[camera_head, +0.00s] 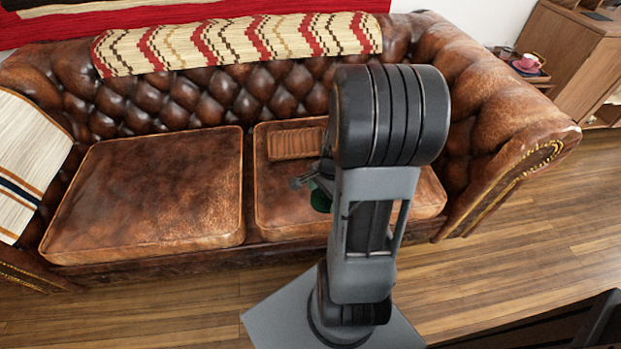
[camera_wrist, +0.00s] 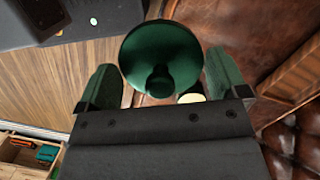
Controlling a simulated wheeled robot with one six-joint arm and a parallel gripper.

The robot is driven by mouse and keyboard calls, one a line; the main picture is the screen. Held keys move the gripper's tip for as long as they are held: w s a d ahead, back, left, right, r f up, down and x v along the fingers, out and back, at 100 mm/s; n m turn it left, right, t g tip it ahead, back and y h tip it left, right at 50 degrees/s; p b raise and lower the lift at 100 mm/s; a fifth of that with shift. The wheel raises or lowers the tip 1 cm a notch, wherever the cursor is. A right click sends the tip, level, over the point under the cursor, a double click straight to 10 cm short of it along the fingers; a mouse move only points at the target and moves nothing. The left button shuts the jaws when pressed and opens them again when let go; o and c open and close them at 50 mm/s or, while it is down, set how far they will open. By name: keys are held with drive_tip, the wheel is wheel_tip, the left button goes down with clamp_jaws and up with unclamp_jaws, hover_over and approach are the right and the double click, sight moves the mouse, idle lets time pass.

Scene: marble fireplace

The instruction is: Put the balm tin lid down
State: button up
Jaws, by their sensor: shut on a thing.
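In the head view a small green part of the lid (camera_head: 320,198) shows beside my arm, over the right seat cushion. My gripper is mostly hidden behind my arm there. A small cream round thing (camera_wrist: 191,98) shows partly behind my gripper in the wrist view; I cannot tell what it is.
The brown leather sofa (camera_head: 150,195) has a bare left cushion. A ribbed brown wooden-looking piece (camera_head: 297,143) lies on the right cushion, behind my gripper. A striped throw (camera_head: 235,42) covers the backrest. A wooden cabinet (camera_head: 580,60) and a pink cup (camera_head: 527,62) stand at the right.

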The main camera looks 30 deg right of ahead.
drive_tip(key=shift+d+f+m, duration=0.15)
drive_tip(key=shift+d+m, duration=0.05)
drive_tip(key=shift+m, duration=0.2)
drive_tip(key=w+d+f+b, duration=0.1)
drive_tip(key=w+d+f, duration=0.1)
drive_tip(key=w+f, duration=0.1)
drive_tip(key=w+d+f+b, duration=0.2)
drive_tip(key=w, duration=0.2)
drive_tip(key=w+d+f+b, duration=0.2)
drive_tip(key=w+f, duration=0.1)
drive_tip(key=w, duration=0.1)
drive_tip(key=shift+w+f, duration=0.15)
drive_tip(key=shift+f, duration=0.15)
drive_tip(key=shift+w+f+b, duration=0.2)
drive_tip(key=shift+f+b, duration=0.1)
drive_tip(key=shift+w+d+f+b, duration=0.15)
drive_tip(key=shift+f+b, duration=0.35)
drive_tip(key=shift+f, duration=0.4)
drive_tip(key=shift+w+f+b, duration=0.1)
drive_tip(key=shift+f+b, duration=0.4)
drive_tip(key=shift+f, duration=0.35)
drive_tip(key=shift+f, duration=0.1)
drive_tip(key=o, duration=0.6)
drive_tip(key=shift+c, duration=0.2)
